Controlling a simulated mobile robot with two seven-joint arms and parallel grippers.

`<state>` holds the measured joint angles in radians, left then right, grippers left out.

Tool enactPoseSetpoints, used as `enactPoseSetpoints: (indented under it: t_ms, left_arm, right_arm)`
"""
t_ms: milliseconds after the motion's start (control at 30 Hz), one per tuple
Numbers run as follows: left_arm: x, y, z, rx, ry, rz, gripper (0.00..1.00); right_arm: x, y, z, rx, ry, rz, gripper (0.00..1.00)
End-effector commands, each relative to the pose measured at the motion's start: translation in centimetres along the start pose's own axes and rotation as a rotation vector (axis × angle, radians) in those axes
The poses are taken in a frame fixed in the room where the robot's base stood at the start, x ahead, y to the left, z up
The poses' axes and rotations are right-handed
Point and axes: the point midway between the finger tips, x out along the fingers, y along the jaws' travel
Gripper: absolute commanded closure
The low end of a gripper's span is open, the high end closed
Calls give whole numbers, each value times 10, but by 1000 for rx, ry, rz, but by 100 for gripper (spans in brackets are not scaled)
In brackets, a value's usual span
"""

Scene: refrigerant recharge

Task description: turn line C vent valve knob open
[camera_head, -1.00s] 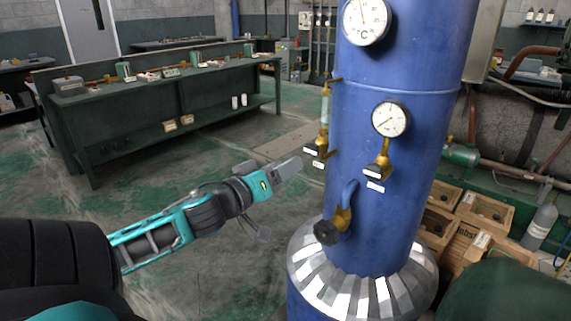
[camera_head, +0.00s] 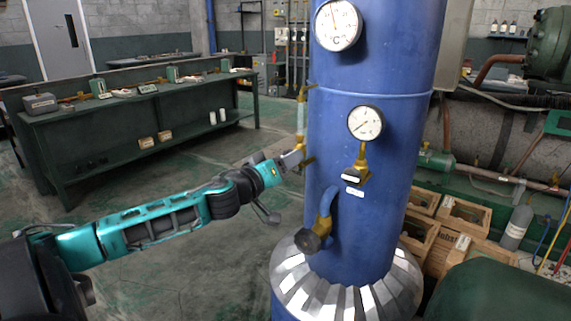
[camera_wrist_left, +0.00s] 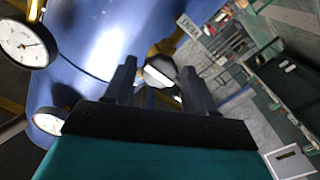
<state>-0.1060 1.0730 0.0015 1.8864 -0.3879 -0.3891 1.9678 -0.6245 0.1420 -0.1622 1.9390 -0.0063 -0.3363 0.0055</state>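The blue tank (camera_head: 375,210) carries a brass sight-glass fitting (camera_head: 301,118) on its left side. My left gripper (camera_head: 294,160) is at this fitting's lower end, overlapping it in the head view. In the left wrist view the gripper (camera_wrist_left: 160,78) has its two dark fingers apart. A grey piece with a white face (camera_wrist_left: 160,73) shows between or beyond them; contact cannot be told. A white label (camera_wrist_left: 188,26) seeming to read "VENT" is above the right finger. A black knob (camera_head: 309,241) on a brass valve sits lower on the tank. Which knob is line C's is unclear. My right gripper is not in view.
A pressure gauge (camera_head: 365,123) and a temperature gauge (camera_head: 338,25) stick out from the tank. A green workbench (camera_head: 130,130) stands at the left. Wooden crates (camera_head: 462,215) lie right of the tank. The floor between bench and tank is open.

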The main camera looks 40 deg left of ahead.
Motion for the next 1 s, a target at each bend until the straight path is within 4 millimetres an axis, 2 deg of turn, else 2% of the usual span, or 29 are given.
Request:
enactPoseSetpoints:
  t_ms: [67,500,633,900,1000]
  left_arm:
    - [0,0,0,0,-1,0,53]
    - [-1,1,0,-1,-1,1,93]
    - [-1,1,-1,-44,-1,0,93]
    - [-1,2,-1,-282,-1,0,93]
    - [-1,1,1,-359,-1,3,93]
  right_arm:
    - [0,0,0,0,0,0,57]
    - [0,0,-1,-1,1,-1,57]
    - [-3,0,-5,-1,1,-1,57]
    - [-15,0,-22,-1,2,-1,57]
    - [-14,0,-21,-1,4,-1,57]
